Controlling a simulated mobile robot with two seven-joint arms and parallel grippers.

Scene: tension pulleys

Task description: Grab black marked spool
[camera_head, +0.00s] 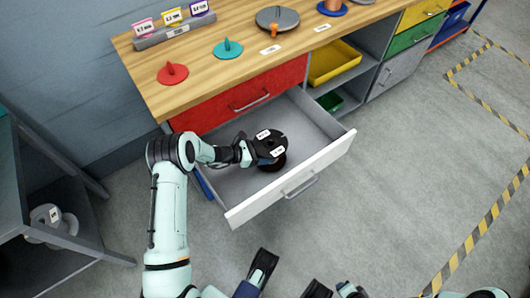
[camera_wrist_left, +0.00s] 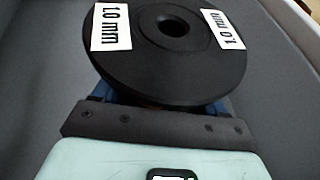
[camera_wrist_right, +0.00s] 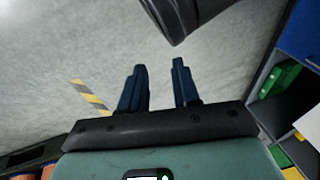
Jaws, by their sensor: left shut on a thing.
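A black spool (camera_head: 270,144) with white labels is in the open white drawer (camera_head: 315,165). In the left wrist view the spool (camera_wrist_left: 170,45) shows a central hole and two labels reading "1.0 mm". My left gripper (camera_head: 250,152) reaches into the drawer from the left and is shut on the spool; its fingers are mostly hidden under the spool's upper flange. I cannot tell whether the spool touches the drawer floor. My right gripper (camera_wrist_right: 160,88) is open and empty, its two blue fingers apart, away from the spool over the floor.
The wooden bench top (camera_head: 215,70) above the drawer holds a red piece (camera_head: 172,74), a teal piece (camera_head: 227,49) and a grey disc (camera_head: 277,20). A yellow bin (camera_head: 332,64) sits in the shelf to the right. A grey shelf stands at the left. The floor at right is clear.

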